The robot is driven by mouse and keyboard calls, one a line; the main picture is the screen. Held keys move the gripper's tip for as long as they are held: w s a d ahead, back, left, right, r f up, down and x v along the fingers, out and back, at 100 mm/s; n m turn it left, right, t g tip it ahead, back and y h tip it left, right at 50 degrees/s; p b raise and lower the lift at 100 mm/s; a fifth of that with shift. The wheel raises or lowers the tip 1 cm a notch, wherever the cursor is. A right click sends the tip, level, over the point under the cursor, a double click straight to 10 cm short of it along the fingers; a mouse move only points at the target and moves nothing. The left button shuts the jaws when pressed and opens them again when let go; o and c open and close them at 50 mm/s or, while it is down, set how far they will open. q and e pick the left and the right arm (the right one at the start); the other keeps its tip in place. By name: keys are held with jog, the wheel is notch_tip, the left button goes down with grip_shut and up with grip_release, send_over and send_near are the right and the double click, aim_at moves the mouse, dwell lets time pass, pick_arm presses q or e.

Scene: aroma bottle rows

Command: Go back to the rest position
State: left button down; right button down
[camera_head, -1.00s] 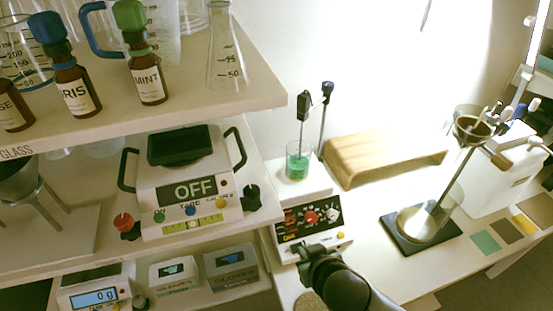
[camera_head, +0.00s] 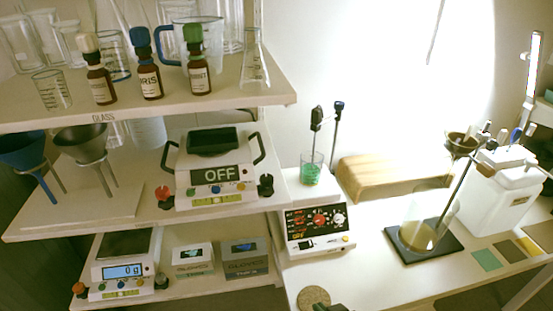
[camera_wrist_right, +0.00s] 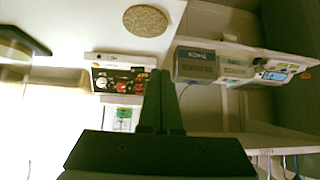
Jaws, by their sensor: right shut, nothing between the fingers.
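My right gripper (camera_wrist_right: 161,75) shows in the right wrist view with its two fingers together and nothing between them. In the head view only a dark bit of it (camera_head: 332,307) shows at the bottom edge, in front of the bench and near the round cork mat (camera_head: 314,297). The rest of my right arm is out of the head view. My left gripper is in neither current view.
Three labelled bottles, with white, blue (camera_head: 150,75) and green caps, stand on the top shelf (camera_head: 225,98) among glassware. A stirrer (camera_head: 318,228) with a green-filled beaker (camera_head: 310,174) stands on the bench. A glass vessel (camera_head: 418,235) stands on a dark plate to the right.

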jog(key=s+d+f+m, duration=0.1)
jog(key=s+d+f, duration=0.6)
jog(key=s+f, duration=0.3)
jog(key=shift+f+t, duration=0.3)
jog(key=shift+f, duration=0.25)
